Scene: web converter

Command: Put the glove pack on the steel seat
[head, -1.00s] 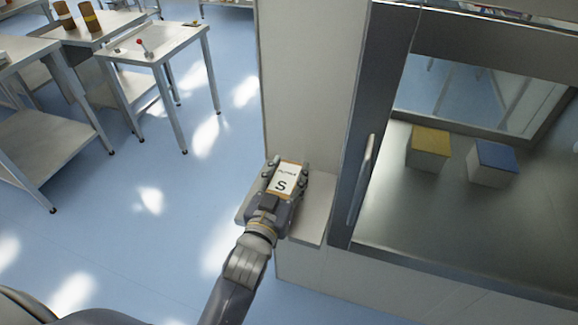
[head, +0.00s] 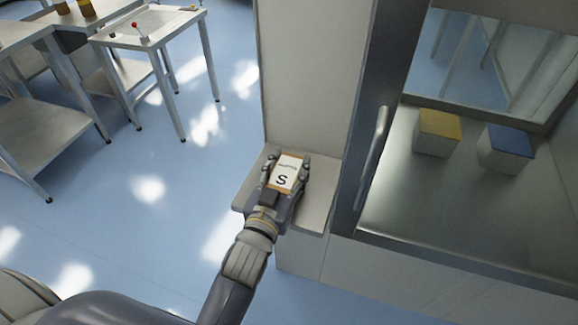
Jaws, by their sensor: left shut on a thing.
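The glove pack (head: 286,172) is a small white box with orange edges and a black letter S. My left gripper (head: 285,170) is shut on it, one finger on each side. The gripper and pack are over the pale steel seat (head: 318,207), a small ledge sticking out at the foot of an upright panel. I cannot tell whether the pack touches the seat, since the gripper hides what is under it. My right gripper is not in view.
Right of the seat stands a dark-framed cabinet with a vertical handle (head: 377,140). Inside are a yellow-topped box (head: 438,133) and a blue-topped box (head: 507,149). Steel tables, one a small table (head: 150,25), stand at upper left. Blue floor (head: 150,240) is clear left of the seat.

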